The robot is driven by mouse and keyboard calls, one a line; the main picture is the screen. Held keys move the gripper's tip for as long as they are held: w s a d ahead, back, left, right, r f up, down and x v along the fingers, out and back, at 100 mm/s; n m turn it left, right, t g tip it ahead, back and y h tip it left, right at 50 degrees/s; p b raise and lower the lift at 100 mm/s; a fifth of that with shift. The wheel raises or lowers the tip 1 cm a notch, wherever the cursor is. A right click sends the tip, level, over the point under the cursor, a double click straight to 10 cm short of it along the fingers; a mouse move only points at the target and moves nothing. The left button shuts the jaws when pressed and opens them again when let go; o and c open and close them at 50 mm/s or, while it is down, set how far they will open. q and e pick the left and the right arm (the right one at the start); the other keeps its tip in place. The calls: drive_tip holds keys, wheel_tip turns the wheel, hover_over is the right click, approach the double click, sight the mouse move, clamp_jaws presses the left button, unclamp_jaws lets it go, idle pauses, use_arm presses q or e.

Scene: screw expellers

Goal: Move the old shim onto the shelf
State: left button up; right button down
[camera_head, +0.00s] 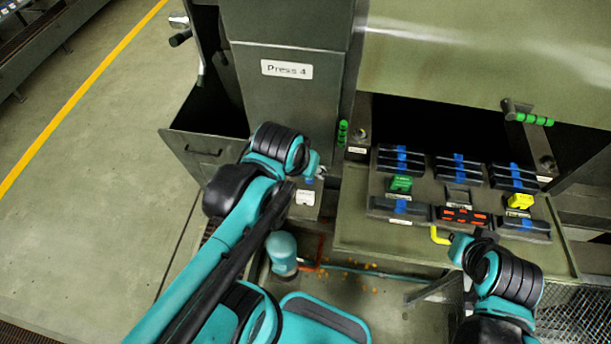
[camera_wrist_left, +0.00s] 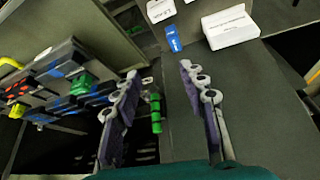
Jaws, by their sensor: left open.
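No readable label tells me which piece is the old shim. A small blue piece (camera_head: 308,181) lies on the narrow ledge below the "Press 4" panel, and it also shows in the left wrist view (camera_wrist_left: 172,38). Dark blocks with blue bands (camera_head: 402,158) sit in rows on the rack at right, with a green piece (camera_head: 401,184), a yellow piece (camera_head: 520,201) and a red-marked dark block (camera_head: 463,216). My left gripper (camera_wrist_left: 160,72) is open and empty above the ledge, its fingers apart. My right arm is at lower right; its fingers cannot be made out.
A white labelled box (camera_wrist_left: 231,26) stands beside the blue piece on the ledge. A green-gripped handle (camera_head: 343,133) is close to my left gripper. A yellow bent bar (camera_head: 438,236) sticks out near my right arm. An open dark bin (camera_head: 205,125) stands left of the press.

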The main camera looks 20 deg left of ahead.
use_arm(q)
drive_tip(key=shift+s+d+f+m+t, duration=0.1)
drive_tip(key=shift+s+d+m+t, duration=0.1)
drive_tip(key=shift+s+t, duration=0.3)
drive_tip(key=shift+s+d+f+m+t, duration=0.15)
drive_tip(key=shift+s+t, duration=0.15)
drive_tip(key=shift+s, duration=0.35)
wheel_tip(320, 180, up, 14)
drive_tip(key=p, duration=1.3)
drive_tip(key=shift+f, duration=0.1)
